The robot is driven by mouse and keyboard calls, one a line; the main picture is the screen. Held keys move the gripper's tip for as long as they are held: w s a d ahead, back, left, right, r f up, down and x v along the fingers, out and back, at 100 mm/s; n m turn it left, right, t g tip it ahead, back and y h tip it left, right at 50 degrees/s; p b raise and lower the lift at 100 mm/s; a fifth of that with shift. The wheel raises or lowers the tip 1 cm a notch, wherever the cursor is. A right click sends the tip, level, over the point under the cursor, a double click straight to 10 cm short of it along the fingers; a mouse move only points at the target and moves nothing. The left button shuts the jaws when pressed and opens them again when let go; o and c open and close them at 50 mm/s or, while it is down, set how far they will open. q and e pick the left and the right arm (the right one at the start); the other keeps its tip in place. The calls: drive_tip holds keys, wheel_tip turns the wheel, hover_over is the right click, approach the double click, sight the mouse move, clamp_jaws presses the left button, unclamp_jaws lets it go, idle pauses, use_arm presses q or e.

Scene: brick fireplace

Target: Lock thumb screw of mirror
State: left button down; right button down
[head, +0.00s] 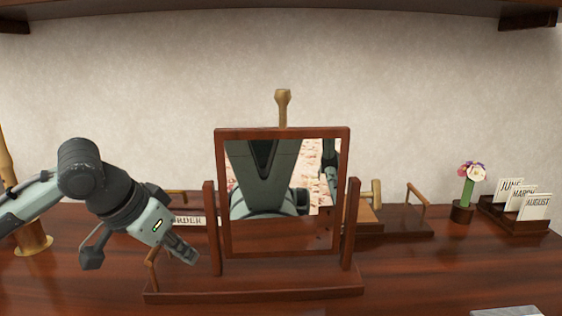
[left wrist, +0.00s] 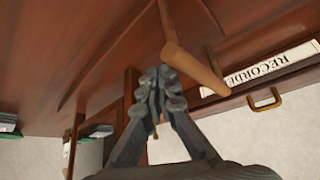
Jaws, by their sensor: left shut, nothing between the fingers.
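The mirror (head: 222,190) has a brown wooden frame and hangs between two posts on a wooden base (head: 250,285). The left post (head: 212,225) and right post (head: 351,220) stand upright. The glass reflects part of my own body. My left gripper (head: 188,256) is shut and empty, just left of the left post, pointing down and right. In the left wrist view its fingertips (left wrist: 158,90) are together beside a post (left wrist: 131,90), with a tan rod (left wrist: 195,68) near them. I cannot clearly make out a thumb screw. My right gripper is not in view.
A box labelled RECORDER (left wrist: 275,65) stands behind my left gripper. A wooden tray with handles (head: 405,222) is right of the mirror. A flower vase (head: 462,210) and month cards (head: 525,203) stand further right. The front right of the table is mostly clear.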

use_arm(q)
drive_tip(key=shift+f, duration=1.1)
drive_tip(key=shift+s+f+b, duration=0.15)
drive_tip(key=shift+f+b, duration=0.1)
drive_tip(key=shift+b, duration=0.05)
idle(0.9)
